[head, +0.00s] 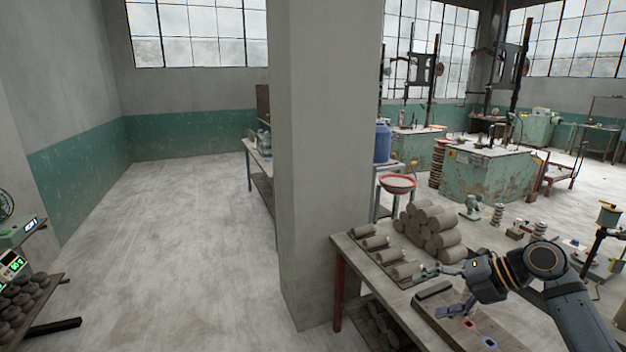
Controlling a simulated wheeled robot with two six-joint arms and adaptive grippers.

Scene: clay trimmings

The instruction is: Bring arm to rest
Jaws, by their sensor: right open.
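My right gripper (437,270) reaches in from the right over a work table (346,246). Its fingers point left and end close to the nearest of a few separate grey clay cylinders (404,271); I cannot tell whether they touch it. It is open and seems to hold nothing. The right arm (540,262) bends down to the lower right corner. More clay cylinders (430,222) lie in a stacked pile behind the gripper. My left gripper is not in view.
A concrete pillar (326,150) stands just left of the table. A grey block (433,290) and small tools (456,308) lie near the table's front. A red-rimmed bowl (397,184) stands behind. A rack of dark lumps (22,300) is at far left. The left floor is clear.

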